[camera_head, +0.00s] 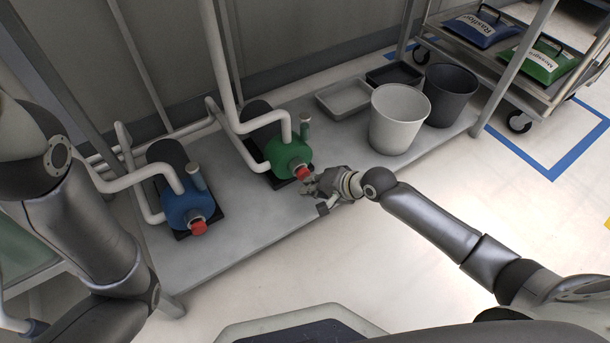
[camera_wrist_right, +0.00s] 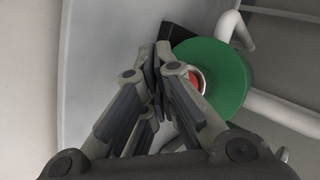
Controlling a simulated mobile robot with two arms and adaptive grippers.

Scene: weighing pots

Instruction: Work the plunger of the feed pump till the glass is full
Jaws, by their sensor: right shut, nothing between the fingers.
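A green pump (camera_head: 287,154) and a blue pump (camera_head: 184,205) lie on the grey shelf; I cannot tell which is the feed pump. Each has a red plunger knob at its front end, the green pump's (camera_head: 302,173) and the blue pump's (camera_head: 199,228). A small upright glass stands on the green pump (camera_head: 305,127) and on the blue one (camera_head: 196,177); their levels are too small to read. My right gripper (camera_head: 308,187) is shut and empty at the green pump's knob. In the wrist view its fingers partly cover the red knob (camera_wrist_right: 196,80); contact is unclear. My left gripper is out of view.
White pipes (camera_head: 222,65) run behind and over the pumps. A light bucket (camera_head: 397,120), a dark bucket (camera_head: 450,95) and two trays stand right of the green pump. A trolley (camera_head: 530,75) with blue and green bags is at the upper right. The shelf front (camera_head: 235,235) is clear.

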